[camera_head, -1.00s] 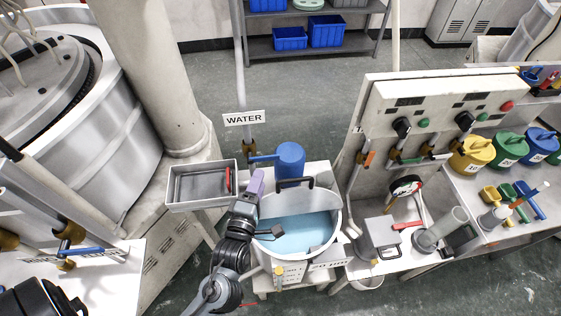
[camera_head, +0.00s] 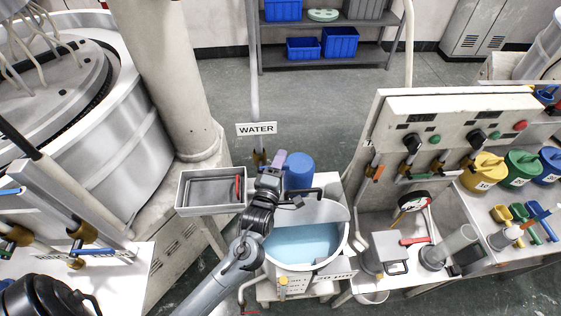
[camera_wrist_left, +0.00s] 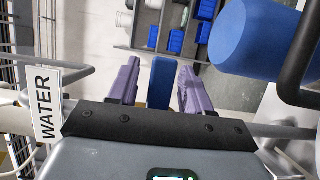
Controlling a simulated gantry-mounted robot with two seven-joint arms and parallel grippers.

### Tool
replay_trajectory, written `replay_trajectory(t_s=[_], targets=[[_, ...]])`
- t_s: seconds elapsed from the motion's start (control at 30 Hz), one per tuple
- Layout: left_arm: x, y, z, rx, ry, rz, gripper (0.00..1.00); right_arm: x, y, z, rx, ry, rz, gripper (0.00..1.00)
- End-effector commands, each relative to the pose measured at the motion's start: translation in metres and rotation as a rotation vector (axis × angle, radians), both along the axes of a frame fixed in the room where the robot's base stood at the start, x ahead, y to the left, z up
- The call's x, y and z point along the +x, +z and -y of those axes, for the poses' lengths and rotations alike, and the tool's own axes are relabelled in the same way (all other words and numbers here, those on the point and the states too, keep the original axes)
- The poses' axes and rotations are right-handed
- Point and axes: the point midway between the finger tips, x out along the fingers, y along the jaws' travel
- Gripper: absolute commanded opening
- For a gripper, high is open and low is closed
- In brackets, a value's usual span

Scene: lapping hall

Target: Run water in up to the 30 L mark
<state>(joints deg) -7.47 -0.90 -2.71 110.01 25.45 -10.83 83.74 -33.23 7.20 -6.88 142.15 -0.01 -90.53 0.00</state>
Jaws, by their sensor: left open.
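A white round tub (camera_head: 345,243) holds pale blue water (camera_head: 302,243). Its front has labels, too small to read for sure. The WATER sign (camera_head: 257,129) hangs on the upright pipe (camera_head: 254,85), above a brass valve (camera_head: 258,157). My left gripper (camera_head: 278,158) is at the valve, behind the tub. In the left wrist view its purple fingers are open, with a blue lever (camera_wrist_left: 160,82) between them; contact cannot be told. In the head view the gripper hides the lever. My right gripper is not in view.
A blue cylinder (camera_head: 300,172) stands right beside the gripper, and a black handle (camera_head: 310,191) rises at the tub's back. A grey metal tray (camera_head: 210,204) is close on the left. A bench with a scale (camera_head: 388,250) stands to the right.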

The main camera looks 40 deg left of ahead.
Motion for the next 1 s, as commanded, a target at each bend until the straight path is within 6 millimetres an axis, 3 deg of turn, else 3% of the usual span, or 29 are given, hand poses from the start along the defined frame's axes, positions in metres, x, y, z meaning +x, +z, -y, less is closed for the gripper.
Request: replay_trajectory(t_s=[0.33,0.67,1.0], targets=[[0.0026,0.0003,-0.0014,0.0,0.0,0.001,0.49,0.0,0.0002,-0.0006,0.002,-0.001,0.0,0.43],[0.0024,0.0003,-0.0013,0.0,0.001,0.001,0.0,0.0001,0.0003,-0.0021,0.008,-0.006,-0.001,0.43],[0.0101,-0.0013,-0.0093,-0.02,0.004,0.023,0.0,0.001,-0.0094,-0.0025,0.01,-0.005,0.002,0.43]])
